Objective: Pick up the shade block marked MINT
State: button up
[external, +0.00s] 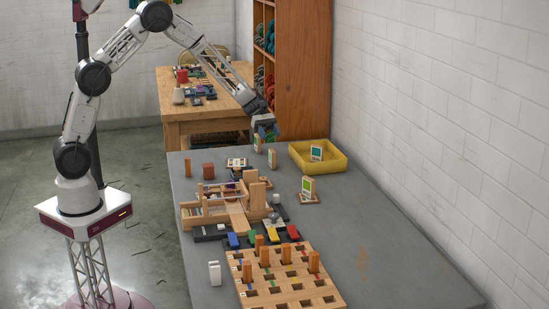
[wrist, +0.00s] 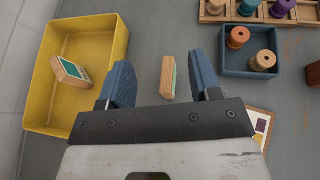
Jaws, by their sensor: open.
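My gripper (external: 266,131) is above the far end of the grey table, and its blue fingers (wrist: 161,70) are open. In the wrist view, a wooden block (wrist: 167,78) with a teal-green face edge shows in the gap between the fingers, apart from both. Another wooden block (wrist: 70,71) with a green and white face leans in the yellow tray; it also shows in the external view (external: 316,153). A third block (external: 308,187) with a green face stands on a small wooden base. No marking is readable, so I cannot tell which block is MINT.
The yellow tray (wrist: 40,112) lies left of the fingers in the wrist view. A dark blue tray (wrist: 235,63) with wooden spools is at upper right. A wooden frame (external: 215,209) and a peg board (external: 275,291) stand nearer the external camera. The table's right side is largely clear.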

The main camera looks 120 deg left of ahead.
aim_at(272, 150)
jog(key=shift+f, duration=1.2)
jog(key=shift+f, duration=0.1)
jog(key=shift+f, duration=0.5)
jog(key=f, duration=0.1)
jog(key=w+d+f, duration=0.1)
jog(key=f, duration=0.1)
jog(key=shift+w, duration=0.15)
jog(key=shift+w+d+f, duration=0.3)
jog(key=shift+w, duration=0.15)
grip_shut()
